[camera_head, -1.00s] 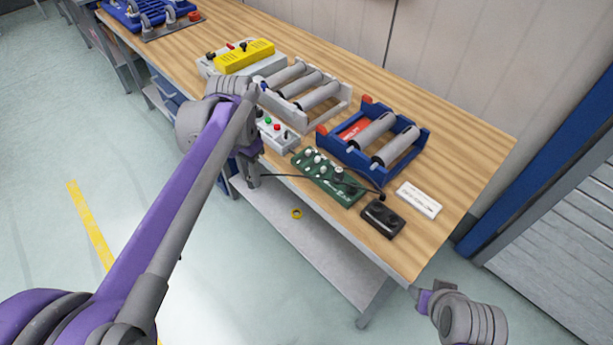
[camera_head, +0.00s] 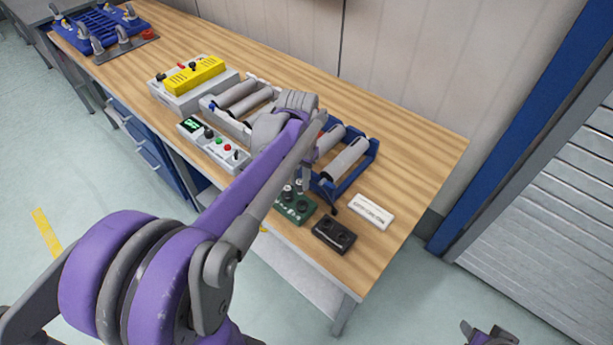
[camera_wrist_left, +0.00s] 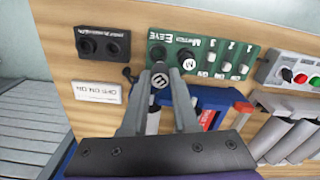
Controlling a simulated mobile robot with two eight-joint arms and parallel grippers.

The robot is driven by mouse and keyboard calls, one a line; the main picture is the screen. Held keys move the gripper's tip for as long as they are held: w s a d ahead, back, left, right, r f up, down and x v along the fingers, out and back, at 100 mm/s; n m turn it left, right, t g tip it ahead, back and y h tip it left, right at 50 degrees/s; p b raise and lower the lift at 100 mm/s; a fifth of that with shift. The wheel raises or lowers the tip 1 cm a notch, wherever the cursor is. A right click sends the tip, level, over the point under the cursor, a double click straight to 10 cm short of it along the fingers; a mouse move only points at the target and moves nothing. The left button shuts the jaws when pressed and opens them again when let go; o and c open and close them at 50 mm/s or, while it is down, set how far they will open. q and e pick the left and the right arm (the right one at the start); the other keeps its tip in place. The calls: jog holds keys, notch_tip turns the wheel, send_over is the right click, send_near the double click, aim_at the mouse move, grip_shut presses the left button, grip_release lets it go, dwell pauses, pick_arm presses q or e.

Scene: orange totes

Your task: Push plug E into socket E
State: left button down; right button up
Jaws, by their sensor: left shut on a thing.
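My left gripper (camera_head: 302,184) is over the green board (camera_head: 293,211) near the table's front edge. In the left wrist view, its fingers (camera_wrist_left: 158,88) are shut on a black plug marked with a white letter (camera_wrist_left: 160,79), which looks like E. Just beyond the plug is a dark round socket (camera_wrist_left: 158,54) on the green board (camera_wrist_left: 212,58); a gap or contact cannot be told. Beside it sits a round part marked M (camera_wrist_left: 187,62). My right gripper (camera_head: 488,335) is at the bottom right, partly cut off, away from the table.
A black box with two round holes (camera_head: 334,235) and a white label plate (camera_head: 372,211) lie right of the board. A blue roller frame (camera_head: 345,165) stands close behind. A grey control box (camera_head: 213,144) is to the left. The table's right end is clear.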

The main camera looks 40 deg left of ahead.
aim_at(301, 193)
pick_arm(q)
jog(key=shift+w+d+f, duration=0.2)
jog(key=shift+s+f+b, duration=0.15)
jog(key=shift+f+b, duration=0.3)
jog(key=shift+f, duration=0.4)
jog(key=shift+f+b, duration=0.4)
jog(key=shift+f, duration=0.45)
jog(key=shift+f+b, duration=0.3)
jog(key=shift+f, duration=0.4)
pick_arm(e)
jog(key=s+f, duration=0.2)
jog(key=f, duration=0.1)
jog(key=shift+d+f, duration=0.2)
pick_arm(q)
jog(key=shift+f, duration=0.15)
pick_arm(e)
jog(key=shift+f, duration=0.1)
pick_arm(q)
jog(key=shift+f+b, duration=0.5)
jog(key=shift+f, duration=0.2)
pick_arm(e)
jog(key=shift+s+f+g, duration=0.3)
jog(key=shift+f, duration=0.35)
pick_arm(q)
jog(key=shift+f, duration=0.25)
pick_arm(e)
jog(key=shift+s+f, duration=0.1)
jog(key=shift+f, duration=0.1)
